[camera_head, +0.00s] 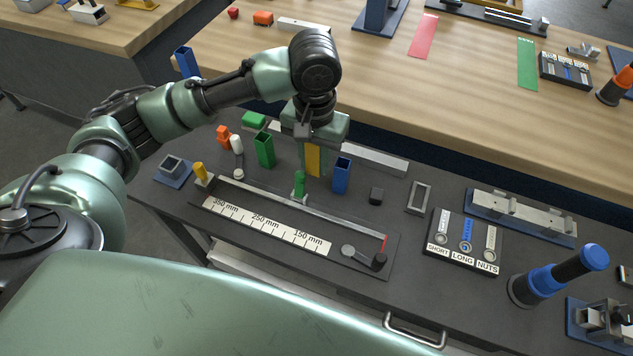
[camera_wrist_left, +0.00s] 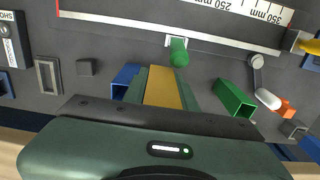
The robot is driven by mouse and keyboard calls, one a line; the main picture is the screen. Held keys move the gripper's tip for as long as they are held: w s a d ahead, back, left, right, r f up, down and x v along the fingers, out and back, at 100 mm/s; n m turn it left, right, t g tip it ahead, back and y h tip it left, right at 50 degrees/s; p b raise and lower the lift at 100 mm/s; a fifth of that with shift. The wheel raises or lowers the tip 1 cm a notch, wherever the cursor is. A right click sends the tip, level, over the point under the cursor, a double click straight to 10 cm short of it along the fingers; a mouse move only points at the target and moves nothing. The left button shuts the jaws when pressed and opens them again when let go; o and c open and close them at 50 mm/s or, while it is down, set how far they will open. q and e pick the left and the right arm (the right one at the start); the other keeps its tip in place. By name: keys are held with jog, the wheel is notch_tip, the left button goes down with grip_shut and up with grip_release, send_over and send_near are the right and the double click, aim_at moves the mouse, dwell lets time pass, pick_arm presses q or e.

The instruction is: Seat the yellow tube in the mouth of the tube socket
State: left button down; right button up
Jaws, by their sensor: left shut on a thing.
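The yellow tube (camera_head: 313,161) is upright between the fingers of my left gripper (camera_head: 312,168), which is shut on it. It also shows between the fingers in the left wrist view (camera_wrist_left: 163,88). Whether its lower end touches the table cannot be told. The tube socket (camera_head: 172,168), a grey square holder on a blue base, stands at the table's left end, well apart from the tube. In the left wrist view only a blue edge near the right border may be part of it. My right gripper is not in view.
A blue tube (camera_head: 341,175) stands just right of my left gripper; a green tube (camera_head: 265,150) stands to its left. The measuring rail (camera_head: 290,208) with a green slider lies in front. A white-and-grey piece (camera_head: 237,146) and an orange block (camera_head: 223,134) stand nearer the socket.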

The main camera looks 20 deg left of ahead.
aim_at(315, 193)
pick_arm(q)
notch_tip(315, 193, down, 9)
jog(key=shift+r, duration=0.15)
dwell(0.4)
jog(key=c, duration=1.1)
grip_release()
